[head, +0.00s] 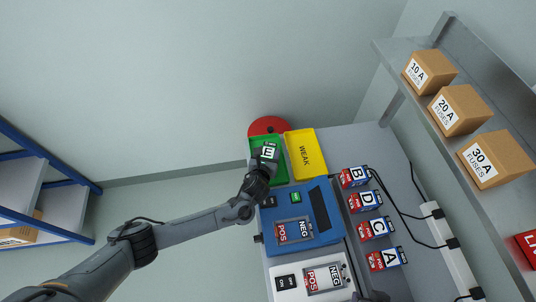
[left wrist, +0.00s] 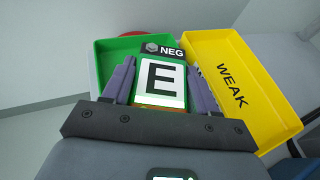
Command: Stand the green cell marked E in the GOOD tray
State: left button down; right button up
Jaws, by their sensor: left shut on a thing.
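The cell marked E (head: 269,151) shows a white label and a dark end marked NEG; in the left wrist view the cell (left wrist: 161,84) sits between the two fingers. My left gripper (head: 266,160) is shut on it; the fingers (left wrist: 160,88) touch its sides. The cell is over the green tray (head: 282,176), which also shows in the left wrist view (left wrist: 112,52). The tray's lettering is hidden. I cannot tell whether the cell's lower end touches the tray floor. My right gripper is not in view.
A yellow tray marked WEAK (head: 305,145) stands right beside the green one. A red round thing (head: 268,125) is behind them. A blue device (head: 318,225) and a white device (head: 290,294) stand in front. Cells B (head: 356,174), D, C and A stand at the right.

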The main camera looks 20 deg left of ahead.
pick_arm(q)
jog(key=shift+w+f, duration=0.1)
jog(key=shift+f, duration=0.05)
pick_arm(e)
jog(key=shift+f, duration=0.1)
pick_arm(q)
jog(key=shift+f, duration=0.2)
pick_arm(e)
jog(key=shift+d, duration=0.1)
pick_arm(q)
jog(key=shift+c, duration=1.6)
grip_release()
jog(key=shift+s+r, duration=0.4)
jog(key=shift+s, duration=0.1)
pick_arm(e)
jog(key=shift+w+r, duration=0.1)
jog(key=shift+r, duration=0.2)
pick_arm(q)
jog(key=p+v, duration=0.3)
jog(key=v, duration=0.6)
jog(key=shift+s+d, duration=0.15)
jog(key=shift+s, duration=0.2)
jog(key=shift+s+d+r, duration=0.1)
jog(key=shift+s+r, duration=0.1)
jog(key=shift+s, duration=0.4)
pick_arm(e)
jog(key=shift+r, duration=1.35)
